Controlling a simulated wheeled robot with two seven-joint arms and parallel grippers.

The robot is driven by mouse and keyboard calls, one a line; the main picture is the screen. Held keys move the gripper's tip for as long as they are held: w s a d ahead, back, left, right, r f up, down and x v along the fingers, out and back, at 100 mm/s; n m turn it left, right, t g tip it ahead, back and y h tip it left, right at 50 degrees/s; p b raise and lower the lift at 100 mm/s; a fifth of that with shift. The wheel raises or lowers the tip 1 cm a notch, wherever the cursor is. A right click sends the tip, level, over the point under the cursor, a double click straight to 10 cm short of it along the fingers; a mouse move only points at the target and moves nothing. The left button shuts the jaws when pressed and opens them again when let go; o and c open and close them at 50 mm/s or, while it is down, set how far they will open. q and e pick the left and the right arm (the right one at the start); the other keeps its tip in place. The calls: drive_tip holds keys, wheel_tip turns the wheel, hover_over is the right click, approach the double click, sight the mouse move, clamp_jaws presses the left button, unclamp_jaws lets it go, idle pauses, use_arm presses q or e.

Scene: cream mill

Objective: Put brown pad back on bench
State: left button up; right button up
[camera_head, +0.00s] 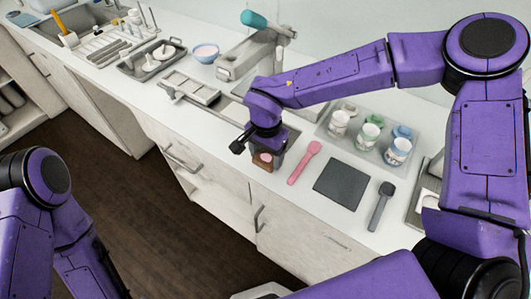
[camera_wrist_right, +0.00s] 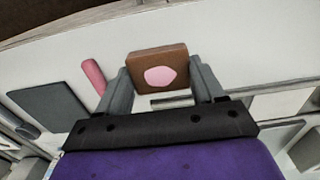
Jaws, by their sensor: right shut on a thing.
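The brown pad (camera_wrist_right: 136,62) is a small square block with a pink patch on its face. My right gripper (camera_wrist_right: 160,80) is shut on it, with a finger on each side in the right wrist view. In the head view the brown pad (camera_head: 262,165) is partly hidden under my right gripper (camera_head: 266,150), near the front edge of the white bench (camera_head: 308,193). I cannot tell whether the pad touches the bench top. My left arm shows at the lower left of the head view, but its gripper is out of the picture.
A pink spoon-like tool (camera_head: 304,162) lies just right of the pad. Beyond it are a dark grey mat (camera_head: 341,185) and a dark grey tool (camera_head: 380,206). A tray (camera_head: 346,147) with several cups stands behind. A metal mill (camera_head: 252,55) and a blue bowl (camera_head: 206,53) stand farther back.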

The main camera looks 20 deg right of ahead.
sight(265, 157)
drive_tip(key=shift+f, duration=0.25)
drive_tip(key=shift+w+f, duration=0.15)
drive_tip(key=shift+w, duration=0.05)
drive_tip(key=o, duration=1)
drive_tip(key=shift+s, duration=0.1)
drive_tip(key=shift+r, duration=0.35)
wheel_tip(265, 157, up, 12)
drive_tip(key=shift+f+b, duration=0.2)
drive_tip(key=shift+b, duration=0.2)
